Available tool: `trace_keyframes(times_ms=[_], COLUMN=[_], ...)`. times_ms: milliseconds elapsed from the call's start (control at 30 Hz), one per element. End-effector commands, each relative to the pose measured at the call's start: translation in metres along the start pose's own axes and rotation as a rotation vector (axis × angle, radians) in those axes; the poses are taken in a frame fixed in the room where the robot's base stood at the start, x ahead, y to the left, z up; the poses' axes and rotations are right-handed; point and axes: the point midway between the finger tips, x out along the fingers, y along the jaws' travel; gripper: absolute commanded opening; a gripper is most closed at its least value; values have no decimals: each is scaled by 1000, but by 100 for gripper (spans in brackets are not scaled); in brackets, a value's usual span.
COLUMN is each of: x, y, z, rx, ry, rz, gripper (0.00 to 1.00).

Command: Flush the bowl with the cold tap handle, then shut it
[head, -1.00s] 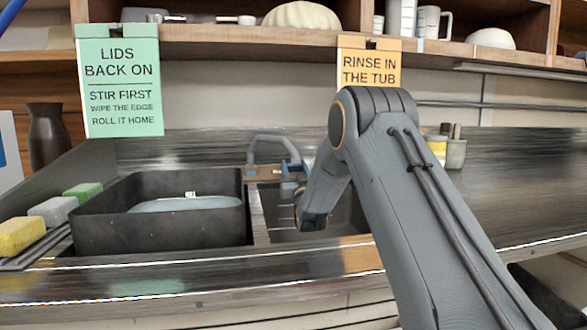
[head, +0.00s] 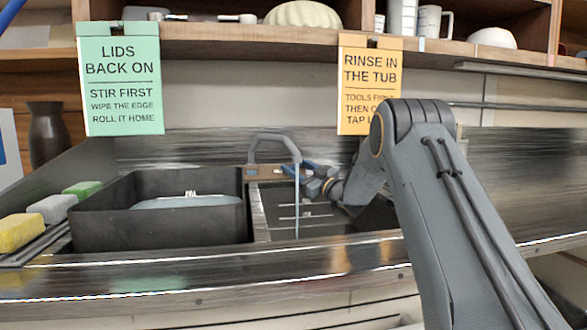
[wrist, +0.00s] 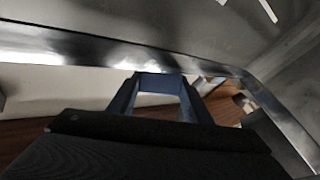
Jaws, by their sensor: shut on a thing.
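The tap (head: 272,142) has a grey arched spout on a brown block behind the sink. A thin pale stream of water (head: 297,210) runs down from the spout into the steel sink bowl (head: 275,213). The blue cold tap handle (head: 290,170) is at the right of the tap and is partly hidden by my gripper. My gripper (head: 309,174) reaches in from the right and is shut on the handle.
A dark tub (head: 155,225) holding greyish liquid stands left of the sink bowl. Sponges (head: 50,208) lie at the far left. Two hanging signs, one green (head: 120,80) and one orange (head: 369,85), are above. Open counter extends right.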

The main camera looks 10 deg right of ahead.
Motion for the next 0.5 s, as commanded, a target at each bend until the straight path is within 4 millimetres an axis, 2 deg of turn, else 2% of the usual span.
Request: trace_keyframes(times_ms=[500], x=[0], y=[-1], z=[1], rx=[-19], ry=[-1], rz=[-80], gripper=[23])
